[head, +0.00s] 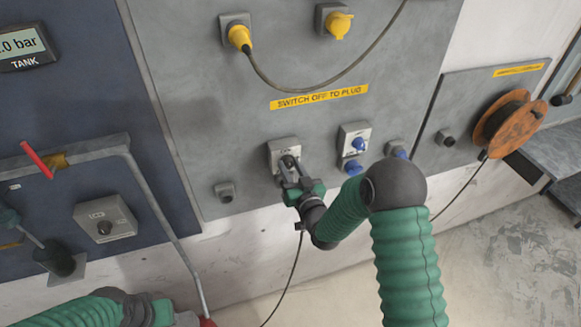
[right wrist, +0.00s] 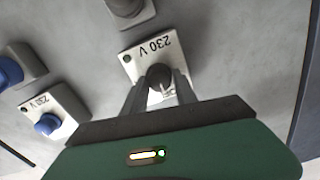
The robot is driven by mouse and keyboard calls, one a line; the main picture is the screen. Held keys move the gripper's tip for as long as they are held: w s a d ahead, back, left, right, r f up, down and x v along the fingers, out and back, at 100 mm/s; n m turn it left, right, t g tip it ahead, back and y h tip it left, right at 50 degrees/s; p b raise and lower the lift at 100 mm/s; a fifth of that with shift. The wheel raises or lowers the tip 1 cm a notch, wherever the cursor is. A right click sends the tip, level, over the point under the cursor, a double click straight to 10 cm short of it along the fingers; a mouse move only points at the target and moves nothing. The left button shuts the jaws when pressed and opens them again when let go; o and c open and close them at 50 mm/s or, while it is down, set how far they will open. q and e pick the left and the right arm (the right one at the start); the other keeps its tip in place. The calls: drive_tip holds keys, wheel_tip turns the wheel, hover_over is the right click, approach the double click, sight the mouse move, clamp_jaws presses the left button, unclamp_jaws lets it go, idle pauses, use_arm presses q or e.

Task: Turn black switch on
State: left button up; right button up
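The black switch is a dark round knob (right wrist: 159,76) on a pale plate marked 230 V (right wrist: 150,55), in the right wrist view. In the head view its plate (head: 281,146) is on the grey wall panel, and the fingers partly cover the knob. My right gripper (head: 289,167) is at the plate, with one finger on each side of the knob. The fingers are apart; I cannot tell whether they press on the knob. My left arm's wrist is at the bottom left of the head view, its fingers not clearly visible.
A yellow plug (head: 239,36) with a cable hangs above. An orange reel (head: 508,122) is at the right. Another black-knobbed box (head: 105,218) is on the blue panel.

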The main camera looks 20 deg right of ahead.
drive_tip(key=shift+d, duration=0.15)
clamp_jaws()
drive_tip(key=shift+f, duration=0.1)
drive_tip(key=m+b, duration=0.2)
drive_tip(key=shift+f+m+b, duration=0.2)
drive_tip(key=shift+m+b, duration=0.1)
drive_tip(key=shift+b, duration=0.1)
drive_tip(key=shift+m+b, duration=0.75)
drive_tip(key=shift+m, duration=0.15)
drive_tip(key=m+b, duration=0.3)
drive_tip(key=m, duration=0.2)
drive_tip(key=m+b, duration=0.2)
drive_tip(key=m, duration=0.3)
drive_tip(key=shift+h, duration=0.3)
drive_tip(key=shift+r+m+b, duration=0.1)
drive_tip(key=shift+m+b, duration=0.3)
drive_tip(key=shift+m, duration=1.6)
